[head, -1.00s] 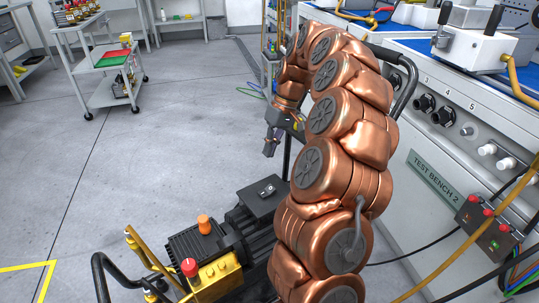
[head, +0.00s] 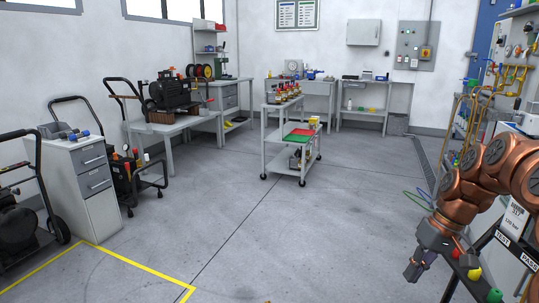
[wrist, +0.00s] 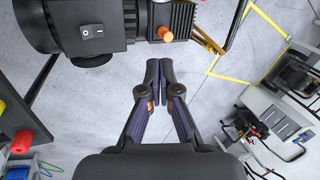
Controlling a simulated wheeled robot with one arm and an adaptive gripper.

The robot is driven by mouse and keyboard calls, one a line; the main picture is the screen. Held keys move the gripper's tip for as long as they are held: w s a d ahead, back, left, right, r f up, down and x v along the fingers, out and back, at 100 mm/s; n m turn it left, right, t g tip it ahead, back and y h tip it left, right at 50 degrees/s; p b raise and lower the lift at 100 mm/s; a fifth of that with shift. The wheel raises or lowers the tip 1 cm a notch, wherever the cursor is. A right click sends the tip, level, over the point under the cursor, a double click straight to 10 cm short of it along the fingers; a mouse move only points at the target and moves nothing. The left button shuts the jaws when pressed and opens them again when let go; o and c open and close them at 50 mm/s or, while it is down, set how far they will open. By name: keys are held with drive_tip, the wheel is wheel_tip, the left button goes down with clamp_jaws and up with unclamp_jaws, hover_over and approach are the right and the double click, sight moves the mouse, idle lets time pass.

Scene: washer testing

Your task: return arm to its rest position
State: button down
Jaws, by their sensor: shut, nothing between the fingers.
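My gripper (head: 414,270) hangs at the lower right of the head view, at the end of my copper-coloured arm, pointing down. In the wrist view my gripper (wrist: 159,68) has its fingertips together with nothing between them. It is over open floor, apart from the objects around it. My arm is folded at the right edge of the head view, where part of it is cut off.
In the wrist view a black motor unit (wrist: 75,25) lies just beyond the fingertips. A stand with coloured knobs (head: 478,283) is close beside my gripper. A wheeled cart (head: 290,150) stands mid-room. The central floor (head: 270,225) is clear.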

drive_tip(key=s+a+r+n+g+h+p, duration=0.1)
drive_tip(key=s+a+r+h+p, duration=0.1)
drive_tip(key=s+a+r+p, duration=1.05)
drive_tip(key=s+a+r+m+h+p, duration=0.1)
drive_tip(key=s+a+r+p, duration=0.1)
drive_tip(key=s+r+p, duration=0.9)
drive_tip(key=s+p, duration=0.4)
drive_tip(key=shift+s+a+m+g+h, duration=0.2)
drive_tip(key=shift+m+g+h, duration=0.1)
drive_tip(key=shift+h, duration=0.1)
